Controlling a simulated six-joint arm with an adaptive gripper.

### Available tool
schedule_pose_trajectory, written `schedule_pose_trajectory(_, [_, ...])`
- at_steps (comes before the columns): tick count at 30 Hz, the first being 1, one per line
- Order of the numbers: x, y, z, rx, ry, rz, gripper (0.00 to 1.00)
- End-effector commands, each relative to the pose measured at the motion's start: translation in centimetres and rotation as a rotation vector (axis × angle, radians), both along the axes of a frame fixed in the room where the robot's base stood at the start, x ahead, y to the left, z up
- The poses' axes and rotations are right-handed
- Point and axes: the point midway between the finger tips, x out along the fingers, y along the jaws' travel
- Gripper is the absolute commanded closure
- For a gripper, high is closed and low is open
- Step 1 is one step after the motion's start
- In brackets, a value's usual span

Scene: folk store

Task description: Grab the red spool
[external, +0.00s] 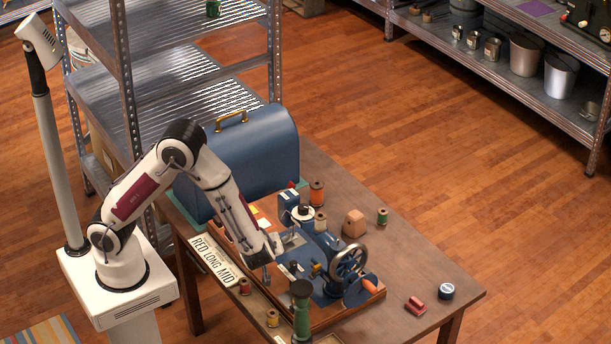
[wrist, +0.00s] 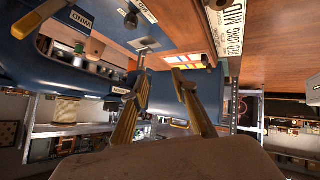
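Two red spools show in the external view. One small red spool (external: 244,287) stands upright at the table's near left edge, by the lettered plate. Another red spool (external: 415,305) lies on its side near the table's right front. My gripper (external: 267,277) points down over the left end of the sewing machine's wooden base, right of the upright red spool and apart from it. In the wrist view my gripper's two fingers (wrist: 160,74) stand apart with nothing between them. I make out no red spool in the wrist view.
The blue sewing machine (external: 325,262) with its handwheel (external: 349,262) stands close right of my gripper. A green pillar-like object (external: 301,312) and a yellowish spool (external: 272,318) are in front. A blue case (external: 245,150) stands behind. The table's right part is mostly clear.

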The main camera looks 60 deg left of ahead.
Motion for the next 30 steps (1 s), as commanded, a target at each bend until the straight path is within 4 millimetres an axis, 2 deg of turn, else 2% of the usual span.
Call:
schedule_pose_trajectory(1, [-1.0,-0.4,-1.1,0.03,0.02,-0.005,0.72])
schedule_pose_trajectory(6, [-4.0,-1.3,-4.0,0.117,0.071,-0.015,0.72])
schedule_pose_trajectory(15, [-9.0,-2.6,-8.3,0.262,0.137,-0.074,0.72])
schedule_pose_trajectory(21, [-10.6,-3.2,-9.8,0.31,0.152,-0.118,0.72])
schedule_pose_trajectory(30, [-10.8,-3.3,-10.0,0.316,0.155,-0.127,0.72])
